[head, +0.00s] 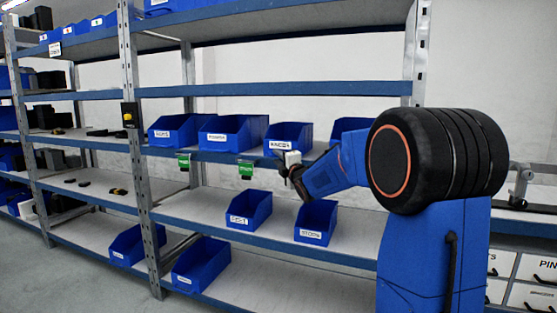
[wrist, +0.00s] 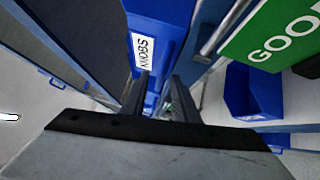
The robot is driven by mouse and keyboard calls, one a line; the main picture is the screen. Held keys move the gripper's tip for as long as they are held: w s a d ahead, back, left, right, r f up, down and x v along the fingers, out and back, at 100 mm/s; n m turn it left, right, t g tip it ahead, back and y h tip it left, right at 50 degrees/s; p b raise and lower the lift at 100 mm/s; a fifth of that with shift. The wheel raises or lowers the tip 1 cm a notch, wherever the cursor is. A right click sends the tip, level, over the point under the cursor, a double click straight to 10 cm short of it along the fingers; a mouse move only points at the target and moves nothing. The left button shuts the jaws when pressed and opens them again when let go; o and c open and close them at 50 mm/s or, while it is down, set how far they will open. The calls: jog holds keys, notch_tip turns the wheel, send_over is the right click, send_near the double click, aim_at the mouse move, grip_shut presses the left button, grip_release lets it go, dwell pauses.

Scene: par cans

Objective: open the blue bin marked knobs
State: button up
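The blue bin marked KNOBS (wrist: 158,32) shows at the top of the wrist view, with its white label sideways and facing me. My gripper (wrist: 160,84) points at it; the two dark fingers are apart, and I see blue between them with nothing held. In the head view my gripper (head: 287,163) is at the shelf edge, just below the front of the third bin (head: 290,132) in the row. The lettering there is too small to read surely. Whether the fingertips touch the bin cannot be told.
A green GOOD sign (wrist: 280,38) hangs close to the right of my fingers in the wrist view. Other blue bins (head: 232,125) stand beside on the same shelf. Two more bins (head: 250,208) (head: 316,220) sit on the shelf below. A metal post (head: 135,130) stands to the left.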

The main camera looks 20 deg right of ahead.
grip_shut()
jog(key=shift+s+a, duration=0.1)
jog(key=s+a, duration=0.8)
jog(key=shift+s+a, duration=0.4)
jog(key=shift+o, duration=0.7)
grip_release()
